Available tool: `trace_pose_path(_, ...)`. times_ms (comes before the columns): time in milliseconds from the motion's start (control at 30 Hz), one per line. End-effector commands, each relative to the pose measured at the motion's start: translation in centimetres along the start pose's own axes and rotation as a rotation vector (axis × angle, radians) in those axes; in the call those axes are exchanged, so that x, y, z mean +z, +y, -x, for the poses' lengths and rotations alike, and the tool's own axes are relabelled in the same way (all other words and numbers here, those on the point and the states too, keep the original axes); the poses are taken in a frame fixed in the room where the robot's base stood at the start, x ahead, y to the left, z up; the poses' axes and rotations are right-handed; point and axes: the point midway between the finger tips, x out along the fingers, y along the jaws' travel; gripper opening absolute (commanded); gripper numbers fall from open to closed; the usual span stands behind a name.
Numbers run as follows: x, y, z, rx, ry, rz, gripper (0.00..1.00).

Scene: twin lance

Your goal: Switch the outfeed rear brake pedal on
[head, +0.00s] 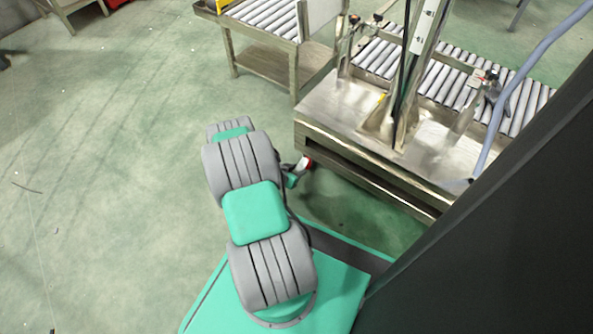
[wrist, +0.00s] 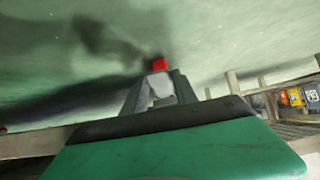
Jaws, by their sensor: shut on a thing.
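A small red and white piece, which looks like a caster's brake pedal (head: 306,161), shows low at the left end of the metal conveyor stand (head: 365,192) in the head view. My gripper (head: 295,172) is at it, mostly hidden behind my arm. In the wrist view my gripper (wrist: 158,78) has its two grey fingers closed on the pale part of this pedal (wrist: 160,86). Its red part (wrist: 158,64) shows just beyond the fingertips. The pedal's tilt and the wheel below it cannot be made out.
A second roller table (head: 265,66) stands behind to the left. Rollers (head: 460,78) and an upright post rise on the near stand. A blue-grey hose (head: 525,75) hangs at right. The green floor (head: 100,170) at left is open.

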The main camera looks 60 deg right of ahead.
Motion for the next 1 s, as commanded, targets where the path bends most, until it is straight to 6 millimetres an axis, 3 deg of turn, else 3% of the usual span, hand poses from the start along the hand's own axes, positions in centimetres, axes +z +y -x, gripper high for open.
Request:
trace_pose_path(533, 0.19, -0.03, -0.20, 0.000, 0.040, -0.001, 0.00)
trace_pose_path(567, 0.19, -0.03, -0.20, 0.000, 0.040, -0.001, 0.35)
trace_pose_path(800, 0.19, -0.01, -0.20, 0.001, 0.040, -0.001, 0.55)
trace_pose_path(1000, 0.20, 0.00, -0.19, 0.001, 0.039, -0.001, 0.56)
